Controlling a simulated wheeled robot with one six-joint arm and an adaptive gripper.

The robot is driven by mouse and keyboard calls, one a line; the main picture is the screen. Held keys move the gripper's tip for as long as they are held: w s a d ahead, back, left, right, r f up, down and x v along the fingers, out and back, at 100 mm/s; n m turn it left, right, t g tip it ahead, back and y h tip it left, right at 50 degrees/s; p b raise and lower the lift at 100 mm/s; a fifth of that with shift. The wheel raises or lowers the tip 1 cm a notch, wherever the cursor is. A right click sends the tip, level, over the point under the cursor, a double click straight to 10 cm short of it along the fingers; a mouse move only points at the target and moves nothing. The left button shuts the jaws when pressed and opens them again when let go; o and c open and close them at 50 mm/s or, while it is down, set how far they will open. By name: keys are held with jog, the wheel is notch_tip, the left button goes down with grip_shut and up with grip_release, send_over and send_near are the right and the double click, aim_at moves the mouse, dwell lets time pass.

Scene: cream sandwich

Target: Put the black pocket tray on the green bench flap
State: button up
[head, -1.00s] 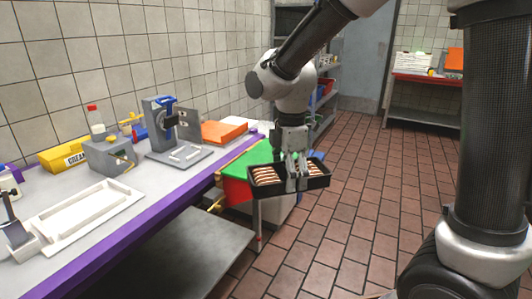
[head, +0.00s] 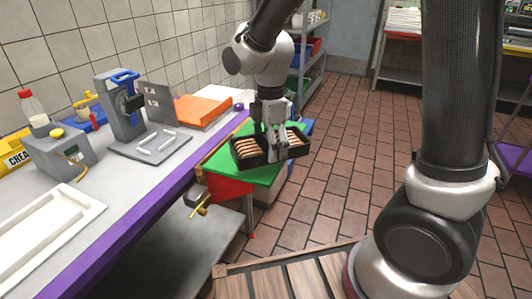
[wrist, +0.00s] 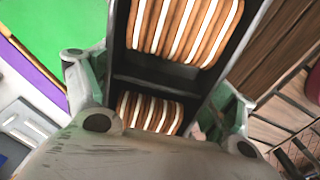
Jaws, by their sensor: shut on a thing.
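The black pocket tray (head: 269,155) holds rows of cream sandwich biscuits in two pockets. My gripper (head: 271,142) is shut on the middle of the tray from above. In the head view the tray overlaps the green bench flap (head: 262,176); I cannot tell whether it touches the flap or hangs above it. In the wrist view the tray (wrist: 150,70) runs between my fingers, with biscuits on both sides of its middle bar. The green flap (wrist: 55,25) shows at the upper left there.
A grey bench with a purple edge (head: 160,205) runs along the left wall. It carries a grey press (head: 125,110), an orange slab (head: 200,110) and a white tray (head: 45,225). A brass-coloured latch (head: 200,207) sticks out below its edge. Open tiled floor (head: 340,170) lies to the right.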

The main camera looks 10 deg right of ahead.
aim_at(270, 170)
jog(key=shift+f, duration=2.7)
jog(key=shift+f, duration=0.1)
jog(key=o, duration=0.9)
jog(key=shift+c, duration=0.2)
notch_tip(270, 170, up, 12)
jog(key=shift+f, duration=0.25)
jog(key=shift+d+r, duration=0.1)
jog(key=shift+r, duration=0.3)
